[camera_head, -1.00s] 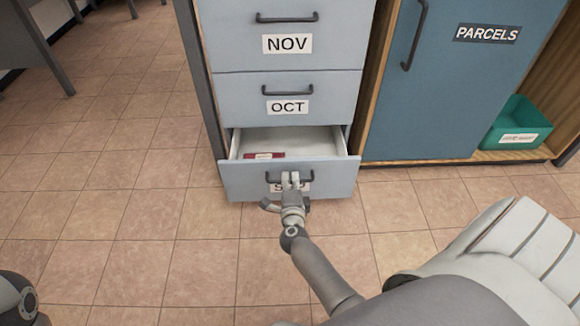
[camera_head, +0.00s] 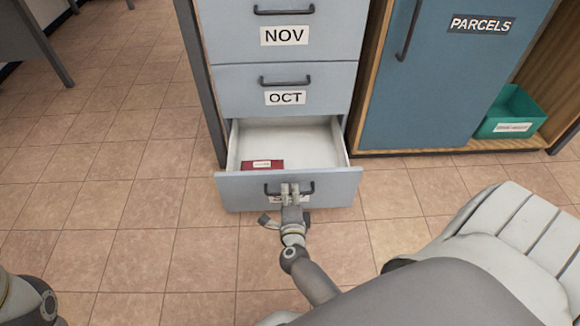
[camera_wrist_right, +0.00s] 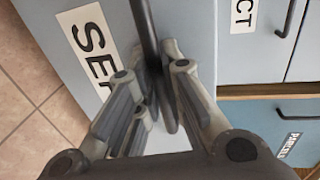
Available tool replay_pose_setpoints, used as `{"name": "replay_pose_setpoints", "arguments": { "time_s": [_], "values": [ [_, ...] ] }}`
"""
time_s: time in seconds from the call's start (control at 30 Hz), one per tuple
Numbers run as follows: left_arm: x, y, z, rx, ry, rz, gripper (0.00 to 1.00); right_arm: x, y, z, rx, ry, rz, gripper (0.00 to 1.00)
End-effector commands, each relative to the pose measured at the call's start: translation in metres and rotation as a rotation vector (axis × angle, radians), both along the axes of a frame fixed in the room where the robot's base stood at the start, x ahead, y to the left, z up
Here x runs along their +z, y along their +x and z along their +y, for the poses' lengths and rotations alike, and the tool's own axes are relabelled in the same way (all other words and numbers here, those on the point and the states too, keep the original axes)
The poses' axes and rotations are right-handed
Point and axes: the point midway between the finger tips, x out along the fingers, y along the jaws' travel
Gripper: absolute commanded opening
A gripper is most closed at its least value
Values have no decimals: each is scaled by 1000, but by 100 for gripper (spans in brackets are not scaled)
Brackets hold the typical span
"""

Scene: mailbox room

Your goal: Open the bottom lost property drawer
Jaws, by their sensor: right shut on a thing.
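The bottom drawer (camera_head: 235,190) of the grey-blue cabinet stands part-way open in the head view. A dark red item with a pale label (camera_head: 262,166) lies inside it, towards the front left. My right gripper (camera_head: 290,190) is shut on the dark bar handle (camera_head: 273,186) at the middle of the drawer front and covers part of its label. The right wrist view shows the fingers around the handle (camera_wrist_right: 150,45) and the label reading SEP (camera_wrist_right: 88,42). My left gripper is out of view; only part of my left arm shows at bottom left.
Closed drawers labelled OCT (camera_head: 285,98) and NOV (camera_head: 284,36) are above. To the right are a blue PARCELS door (camera_head: 425,95) and a green bin (camera_head: 512,112) on a low wooden shelf. The tiled floor (camera_head: 130,210) in front and to the left is clear.

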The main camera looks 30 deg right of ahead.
Motion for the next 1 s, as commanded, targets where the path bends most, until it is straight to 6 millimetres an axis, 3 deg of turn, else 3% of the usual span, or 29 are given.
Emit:
{"name": "replay_pose_setpoints", "arguments": {
  "time_s": [0.03, 0.2, 0.73, 1.0],
  "values": [
    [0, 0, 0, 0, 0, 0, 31, 0, 1, 2, 5, 3, 1, 12],
    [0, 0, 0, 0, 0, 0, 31, 0, 1, 2, 3, 2, 0, 32],
    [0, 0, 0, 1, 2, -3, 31, 0, 2, 0, 1, 0, 0, 32],
    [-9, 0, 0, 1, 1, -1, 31, -1, 26, -16, 1, -1, -3, 32]
  ]
}}
